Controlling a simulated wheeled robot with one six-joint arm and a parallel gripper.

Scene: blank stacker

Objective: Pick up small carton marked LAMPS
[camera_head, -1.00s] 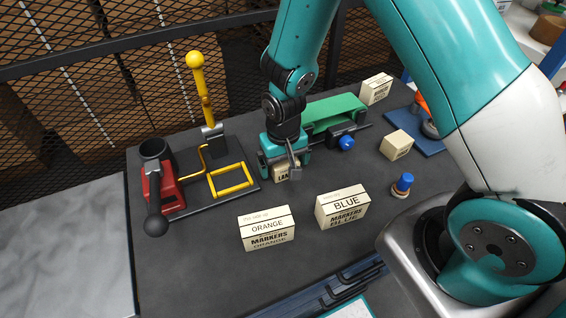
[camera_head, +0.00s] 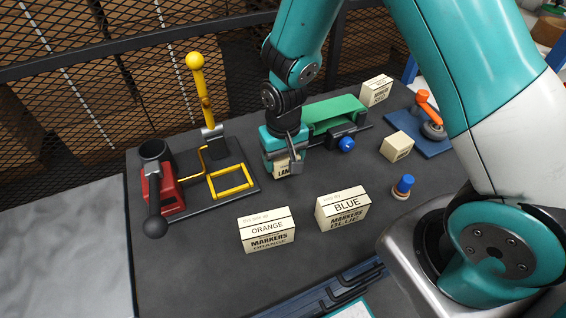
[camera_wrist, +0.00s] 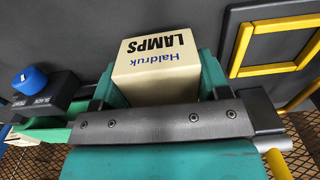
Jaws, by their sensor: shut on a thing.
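The small cream carton marked LAMPS (camera_head: 281,170) is between the jaws of my gripper (camera_head: 284,160) near the middle of the table. In the wrist view the carton (camera_wrist: 157,62) shows "Haldruk LAMPS" on its face, and a teal finger of my gripper (camera_wrist: 158,80) sits on each side of it. My gripper is shut on the carton. The carton's lower part is partly hidden in the head view, and I cannot tell how far it is above the table.
The ORANGE (camera_head: 267,230) and BLUE (camera_head: 342,208) marker cartons stand nearer the front. A yellow-handled lever fixture (camera_head: 205,110) and red tool (camera_head: 165,185) are left. A green device (camera_head: 335,112) is close on the right, with a blue-topped stamp (camera_head: 402,186) and small carton (camera_head: 397,146) beyond.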

